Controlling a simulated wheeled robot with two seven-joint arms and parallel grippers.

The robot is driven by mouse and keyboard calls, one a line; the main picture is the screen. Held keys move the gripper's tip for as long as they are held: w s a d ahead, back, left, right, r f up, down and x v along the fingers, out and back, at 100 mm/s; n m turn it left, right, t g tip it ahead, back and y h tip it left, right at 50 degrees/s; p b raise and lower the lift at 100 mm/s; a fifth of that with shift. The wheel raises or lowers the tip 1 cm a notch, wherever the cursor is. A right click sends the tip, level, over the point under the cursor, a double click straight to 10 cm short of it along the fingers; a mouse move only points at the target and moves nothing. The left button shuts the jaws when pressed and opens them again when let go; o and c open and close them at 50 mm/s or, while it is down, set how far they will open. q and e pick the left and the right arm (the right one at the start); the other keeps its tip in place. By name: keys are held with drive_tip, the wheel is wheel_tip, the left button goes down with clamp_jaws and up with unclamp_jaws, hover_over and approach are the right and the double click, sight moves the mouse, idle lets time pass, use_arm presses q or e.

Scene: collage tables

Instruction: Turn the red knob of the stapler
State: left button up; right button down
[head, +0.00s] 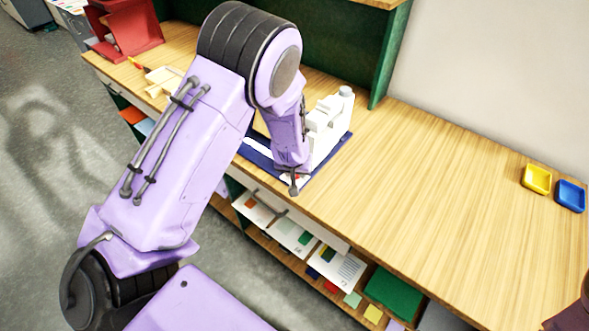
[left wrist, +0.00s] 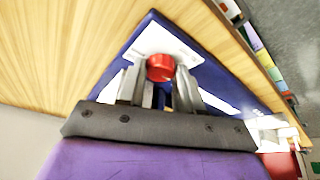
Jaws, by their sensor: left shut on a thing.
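The white stapler (head: 329,124) stands upright on a dark blue mat (head: 338,153) near the table's front edge, partly hidden by my left arm. Its red knob (left wrist: 160,68) shows clearly in the left wrist view, in front of a white part of the stapler. My left gripper (left wrist: 160,88) has its two grey fingers on either side of the knob and is shut on it. My right gripper is not in view.
A yellow dish (head: 537,179) and a blue dish (head: 570,195) sit at the table's right. The wooden tabletop (head: 420,190) right of the stapler is clear. Shelves with papers lie below.

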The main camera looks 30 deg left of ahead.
use_arm(q)
drive_tip(key=shift+d+n+g+y, duration=0.1)
drive_tip(key=shift+n+g+y, duration=0.35)
drive_tip(key=shift+n, duration=1.15)
drive_tip(key=o, duration=1)
drive_tip(key=shift+w, duration=0.1)
